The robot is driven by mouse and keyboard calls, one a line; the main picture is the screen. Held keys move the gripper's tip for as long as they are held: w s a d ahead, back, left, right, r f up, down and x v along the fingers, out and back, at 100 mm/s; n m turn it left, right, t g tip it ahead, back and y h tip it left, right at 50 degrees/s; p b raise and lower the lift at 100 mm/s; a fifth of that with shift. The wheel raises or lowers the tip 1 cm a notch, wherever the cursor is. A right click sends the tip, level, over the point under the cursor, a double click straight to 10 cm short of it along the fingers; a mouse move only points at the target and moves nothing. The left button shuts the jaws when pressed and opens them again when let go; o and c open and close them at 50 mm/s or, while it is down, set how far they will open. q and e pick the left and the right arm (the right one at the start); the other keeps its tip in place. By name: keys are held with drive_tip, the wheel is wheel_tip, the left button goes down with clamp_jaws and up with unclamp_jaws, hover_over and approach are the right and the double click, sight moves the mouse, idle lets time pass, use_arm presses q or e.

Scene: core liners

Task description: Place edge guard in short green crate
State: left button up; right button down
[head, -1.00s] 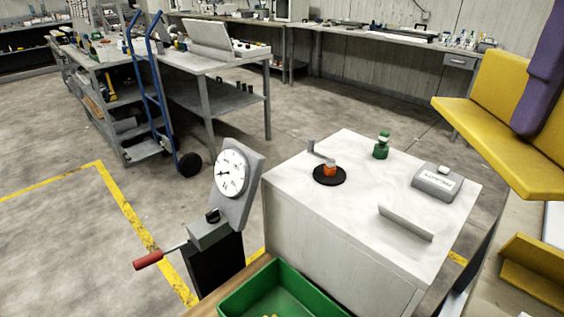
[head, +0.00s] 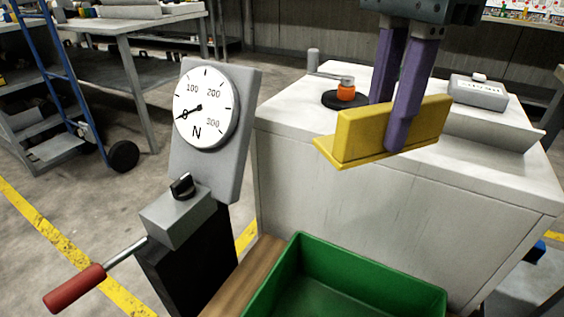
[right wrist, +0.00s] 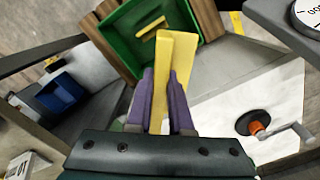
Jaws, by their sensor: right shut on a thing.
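The edge guard (head: 350,138) is a yellow L-shaped strip. My right gripper (head: 391,122), with purple fingers, is shut on it and holds it in the air, in front of the white cabinet top and above and beyond the green crate. The green crate (head: 372,276) is open-topped and cut off by the bottom of the head view. In the right wrist view the edge guard (right wrist: 165,60) stands between the fingers and overlaps the crate (right wrist: 118,43). A small yellow piece (right wrist: 150,34) lies inside the crate. My left gripper is not in view.
The force gauge (head: 208,125), with a dial and red-handled lever (head: 75,290), stands just left of the crate. The white cabinet (head: 345,200) behind carries a black disc with an orange knob (head: 346,92) and a grey box (head: 478,94). A blue bin (right wrist: 62,92) shows in the wrist view.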

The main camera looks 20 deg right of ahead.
wheel_tip(320, 180, down, 22)
drive_tip(key=d+m+b, duration=0.2)
drive_tip(key=m+b, duration=0.8)
drive_tip(key=b, duration=1.2)
hover_over(339, 315)
drive_tip(key=s+a, duration=0.1)
wheel_tip(339, 315, down, 15)
drive_tip(key=shift+m, duration=0.3)
drive_tip(key=f+b, duration=0.1)
drive_tip(key=f, duration=0.1)
drive_tip(key=f+b, duration=0.2)
drive_tip(key=f, duration=0.1)
drive_tip(key=shift+s+a+f, duration=0.2)
drive_tip(key=shift+r, duration=0.1)
